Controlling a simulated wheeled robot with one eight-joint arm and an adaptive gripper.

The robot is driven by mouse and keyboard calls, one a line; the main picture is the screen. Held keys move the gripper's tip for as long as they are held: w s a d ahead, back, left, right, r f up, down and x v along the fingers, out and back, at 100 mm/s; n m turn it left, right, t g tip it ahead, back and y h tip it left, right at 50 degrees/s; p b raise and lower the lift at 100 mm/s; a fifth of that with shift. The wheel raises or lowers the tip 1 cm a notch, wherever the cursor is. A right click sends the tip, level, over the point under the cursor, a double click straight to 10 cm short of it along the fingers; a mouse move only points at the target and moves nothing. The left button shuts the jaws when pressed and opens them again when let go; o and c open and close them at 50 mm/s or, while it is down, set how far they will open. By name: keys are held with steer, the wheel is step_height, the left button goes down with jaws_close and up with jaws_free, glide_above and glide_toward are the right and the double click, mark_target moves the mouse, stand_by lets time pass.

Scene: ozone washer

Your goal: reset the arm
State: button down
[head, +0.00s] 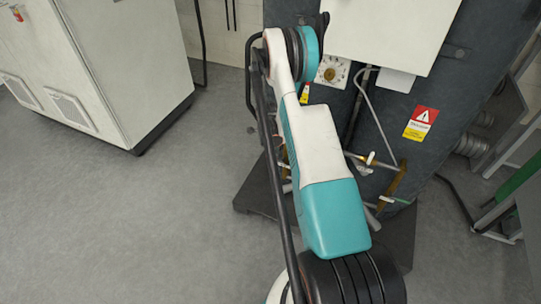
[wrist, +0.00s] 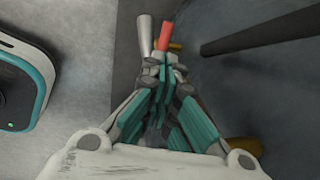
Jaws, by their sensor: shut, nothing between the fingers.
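My gripper (wrist: 163,62) shows in the wrist view with its teal and grey fingers together and nothing held. A red-tipped piece (wrist: 167,32) shows just past the fingertips, beside a pale metal tube (wrist: 144,38) and a brass part (wrist: 176,47). I cannot tell whether the fingers touch any of them. In the head view my white and teal arm reaches up the picture in front of the dark grey machine, and the gripper is hidden there.
The machine (head: 425,75) carries a warning sign (head: 421,123), a dial (head: 331,72) and pipes with valves (head: 372,160) close to my arm. A dark bar (wrist: 255,30) crosses the wrist view at upper right. A white cabinet (head: 110,60) stands left. Open floor (head: 130,220) lies below it.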

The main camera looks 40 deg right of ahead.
steer(key=p+v, duration=0.3)
steer(key=v, duration=0.6)
steer(key=shift+d+r, duration=0.15)
